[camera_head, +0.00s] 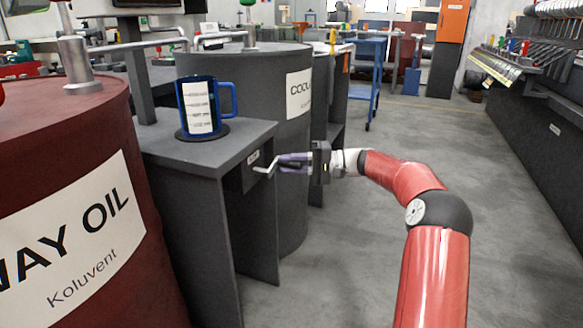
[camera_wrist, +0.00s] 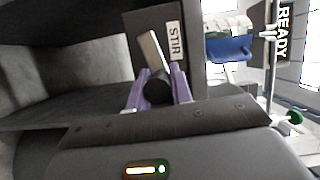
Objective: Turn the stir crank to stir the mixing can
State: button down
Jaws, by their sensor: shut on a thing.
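The mixing can (camera_head: 200,106), a blue mug-like can with a white marked label, stands upright on a dark round pad on the grey stand. The stir crank (camera_head: 264,168) is a light metal arm on the front of the stand, below the can. In the wrist view its pale arm (camera_wrist: 150,50) and dark round knob show beside the STIR label (camera_wrist: 175,42). My gripper (camera_head: 292,161) reaches it from the right. Its purple fingers are shut on the crank's knob, one on each side. The blue can's lower part (camera_wrist: 228,48) also shows in the wrist view.
A red WAY OIL barrel (camera_head: 75,190) stands close at the left. A dark coolant barrel (camera_head: 265,85) stands behind the grey stand (camera_head: 190,150). The floor to the right is clear up to a dark bench (camera_head: 530,130). A blue cart (camera_head: 365,80) is farther back.

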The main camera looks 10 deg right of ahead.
dwell(0.4)
jog(key=c, duration=1.3)
grip_release()
jog(key=shift+o, duration=0.2)
jog(key=p+v, duration=0.1)
jog(key=v, duration=0.6)
jog(key=shift+d, duration=0.4)
